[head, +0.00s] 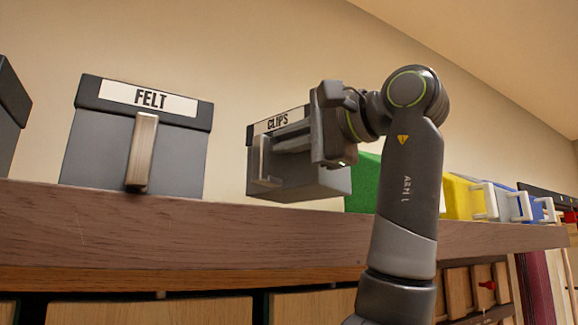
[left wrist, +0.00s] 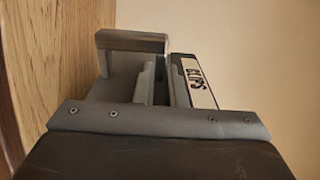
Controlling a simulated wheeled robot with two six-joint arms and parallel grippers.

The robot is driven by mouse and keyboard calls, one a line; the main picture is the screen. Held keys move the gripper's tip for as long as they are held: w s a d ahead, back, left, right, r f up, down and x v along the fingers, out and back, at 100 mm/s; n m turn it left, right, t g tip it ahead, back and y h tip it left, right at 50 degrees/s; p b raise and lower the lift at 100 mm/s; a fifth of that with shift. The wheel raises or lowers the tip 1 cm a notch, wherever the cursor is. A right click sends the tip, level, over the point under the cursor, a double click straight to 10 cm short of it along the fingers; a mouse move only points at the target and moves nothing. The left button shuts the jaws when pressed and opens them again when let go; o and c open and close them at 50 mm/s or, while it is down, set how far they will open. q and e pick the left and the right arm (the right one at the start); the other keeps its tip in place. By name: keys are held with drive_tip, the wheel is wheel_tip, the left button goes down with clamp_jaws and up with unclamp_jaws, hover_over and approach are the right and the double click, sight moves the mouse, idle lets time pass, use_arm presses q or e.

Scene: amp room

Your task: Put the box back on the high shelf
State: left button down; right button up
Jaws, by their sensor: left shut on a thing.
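The grey box labelled CLIPS (head: 318,184) has a dark lid and a metal front handle (head: 263,160). My left gripper (head: 285,143) is at the front of the box, shut on its handle. The box is at the level of the high wooden shelf (head: 120,225), its lower edge just above the shelf's front edge in the head view. I cannot tell whether it hangs clear of the shelf. In the left wrist view the CLIPS label (left wrist: 197,82) and the handle (left wrist: 130,41) show beyond the gripper body. My right gripper is not in view.
A grey FELT box (head: 135,150) stands on the shelf to the left, with a gap between. A green box (head: 363,182), partly behind my arm, is close on the right. Yellow (head: 460,199) and blue (head: 535,207) boxes stand farther right.

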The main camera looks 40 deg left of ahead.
sight(291, 163)
use_arm(q)
drive_tip(key=shift+s+d+f, duration=0.1)
drive_tip(key=shift+d+f, duration=0.15)
drive_tip(key=shift+f, duration=0.3)
drive_tip(key=shift+s+d+f, duration=0.1)
drive_tip(key=shift+d+f, duration=0.1)
drive_tip(key=shift+f, duration=0.35)
drive_tip(key=shift+w+f, duration=0.1)
drive_tip(key=shift+f, duration=0.55)
drive_tip(key=shift+a+f, duration=0.15)
drive_tip(key=shift+a, duration=0.1)
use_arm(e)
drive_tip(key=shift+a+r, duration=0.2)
use_arm(q)
drive_tip(key=shift+d, duration=0.1)
drive_tip(key=shift+f, duration=0.1)
drive_tip(key=c, duration=1.5)
unclamp_jaws()
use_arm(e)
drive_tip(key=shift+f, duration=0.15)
